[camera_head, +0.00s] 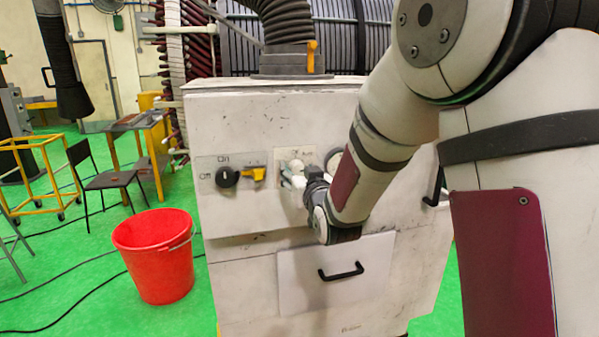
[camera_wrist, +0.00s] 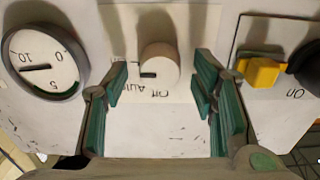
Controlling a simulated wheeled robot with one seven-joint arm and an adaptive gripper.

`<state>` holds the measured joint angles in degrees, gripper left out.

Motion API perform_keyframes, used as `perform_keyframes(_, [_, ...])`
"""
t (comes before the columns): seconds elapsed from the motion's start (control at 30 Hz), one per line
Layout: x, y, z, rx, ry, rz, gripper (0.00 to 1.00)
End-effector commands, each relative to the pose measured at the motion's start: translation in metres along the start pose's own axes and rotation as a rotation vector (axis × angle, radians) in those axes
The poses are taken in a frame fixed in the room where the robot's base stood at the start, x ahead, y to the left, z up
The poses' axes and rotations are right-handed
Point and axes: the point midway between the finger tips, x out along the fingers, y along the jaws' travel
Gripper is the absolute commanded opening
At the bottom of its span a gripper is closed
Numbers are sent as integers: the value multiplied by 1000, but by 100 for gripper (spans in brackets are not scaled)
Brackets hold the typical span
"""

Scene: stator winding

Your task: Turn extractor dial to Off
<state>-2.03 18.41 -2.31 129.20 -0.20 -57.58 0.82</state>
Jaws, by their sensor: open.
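A pale round dial knob (camera_wrist: 159,62) with a short black mark sits between my open fingers in the wrist view. Upside-down lettering that reads like "Off" and "Auto" is beside it on the white panel. My gripper (camera_wrist: 160,84) has green-padded fingers on either side of the knob, with gaps left and right; I see no clear contact. In the head view my gripper (camera_head: 294,181) is at the front of the white cabinet (camera_head: 330,225), and the pale knob (camera_head: 297,168) shows only partly behind it.
A round gauge (camera_wrist: 45,65) is left of the dial in the wrist view. A yellow switch handle (camera_wrist: 259,72) is to its right, also visible in the head view (camera_head: 257,173) beside a black knob (camera_head: 227,177). A red bucket (camera_head: 158,255) stands left of the cabinet. A drawer handle (camera_head: 341,272) protrudes below.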

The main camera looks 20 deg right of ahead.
Motion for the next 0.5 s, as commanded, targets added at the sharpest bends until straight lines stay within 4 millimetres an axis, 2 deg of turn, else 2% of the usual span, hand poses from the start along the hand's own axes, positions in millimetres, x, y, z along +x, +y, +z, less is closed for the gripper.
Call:
perform_keyframes(0.23, [1,0,0,0,0,0,52])
perform_keyframes(0.43, [1,0,0,0,0,0,7])
perform_keyframes(0.5, [1,0,0,0,0,0,4])
